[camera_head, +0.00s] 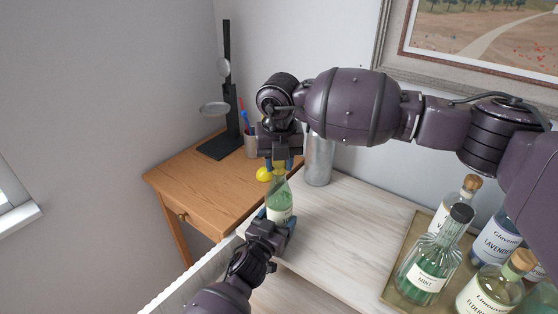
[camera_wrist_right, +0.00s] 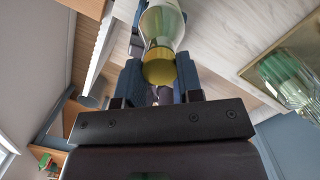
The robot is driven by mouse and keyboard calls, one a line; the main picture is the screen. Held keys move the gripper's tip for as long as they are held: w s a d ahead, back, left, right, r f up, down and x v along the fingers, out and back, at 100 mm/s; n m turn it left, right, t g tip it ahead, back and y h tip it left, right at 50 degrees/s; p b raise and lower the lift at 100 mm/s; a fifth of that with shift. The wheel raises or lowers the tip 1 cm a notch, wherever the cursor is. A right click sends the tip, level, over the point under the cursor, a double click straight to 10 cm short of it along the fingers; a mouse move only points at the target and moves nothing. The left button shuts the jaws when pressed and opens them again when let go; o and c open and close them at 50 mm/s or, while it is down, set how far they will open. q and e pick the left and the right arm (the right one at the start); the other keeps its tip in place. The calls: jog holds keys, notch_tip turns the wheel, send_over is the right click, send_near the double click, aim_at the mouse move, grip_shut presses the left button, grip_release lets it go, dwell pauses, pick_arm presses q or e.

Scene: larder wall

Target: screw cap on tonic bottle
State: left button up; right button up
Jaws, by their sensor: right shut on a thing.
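The tonic bottle (camera_head: 279,205), green glass with a pale label, stands nearly upright near the left end of the pale counter. My left gripper (camera_head: 276,221) has its fingers around the bottle's lower part and appears shut on it. My right gripper (camera_head: 280,164) points down from above, directly over the bottle's neck, and is shut on the gold cap (camera_wrist_right: 159,72). In the right wrist view the cap lies between the blue fingers, in line with the bottle (camera_wrist_right: 161,22). Whether the cap touches or sits on the neck I cannot tell.
A tray (camera_head: 394,292) with several labelled bottles, including a mint bottle (camera_head: 428,270), stands at the right. A metal cylinder (camera_head: 319,162) stands close behind the right gripper. A wooden desk (camera_head: 190,178) with a yellow object (camera_head: 263,175) is at the left. The counter's middle is clear.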

jog(key=m, duration=0.5)
jog(key=shift+m+h, duration=0.3)
jog(key=shift+m, duration=0.1)
jog(key=m, duration=0.5)
jog(key=shift+m+g+h, duration=0.3)
jog(key=shift+m, duration=0.1)
jog(key=m, duration=0.4)
jog(key=m+g, duration=0.1)
jog(key=m, duration=0.5)
jog(key=shift+a, duration=0.1)
jog(key=o, duration=1)
jog(key=r, duration=0.4)
jog(key=a+r, duration=0.1)
jog(key=r, duration=0.7)
jog(key=shift+w+a, duration=0.2)
jog(key=shift+w, duration=0.05)
